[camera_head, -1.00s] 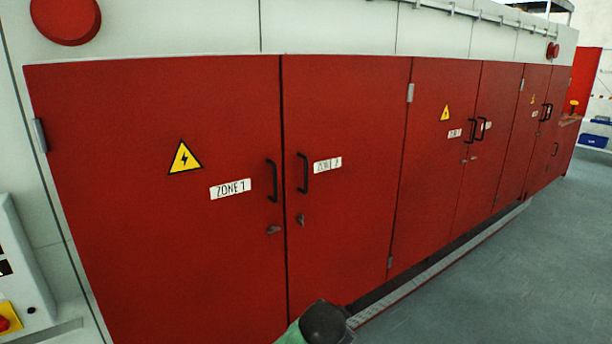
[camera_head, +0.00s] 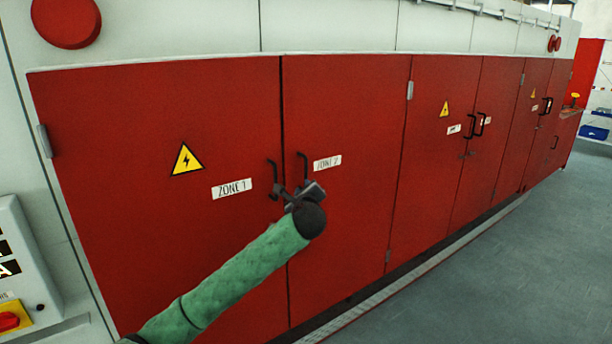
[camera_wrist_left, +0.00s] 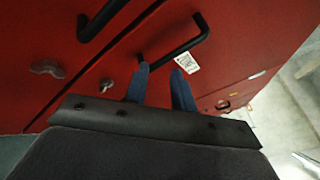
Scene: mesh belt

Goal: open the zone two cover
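The zone 2 cover (camera_head: 350,120) is a tall red door, closed, to the right of the zone 1 cover (camera_head: 110,130). Its black bar handle (camera_head: 303,165) is beside the white ZONE 2 label (camera_head: 327,162). My left gripper (camera_head: 285,192) is at the lower end of the two handles, partly hidden by its own wrist. In the left wrist view its two blue fingers (camera_wrist_left: 160,78) are apart, with tips close to the zone 2 handle (camera_wrist_left: 180,42). I cannot tell whether they touch it. My right gripper is not in view.
The zone 1 handle (camera_head: 271,172) is close on the left. Door locks (camera_wrist_left: 47,68) sit below the handles. More red doors (camera_head: 480,120) continue to the right. Grey floor (camera_head: 480,270) is free in front, and a control panel (camera_head: 20,260) is at lower left.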

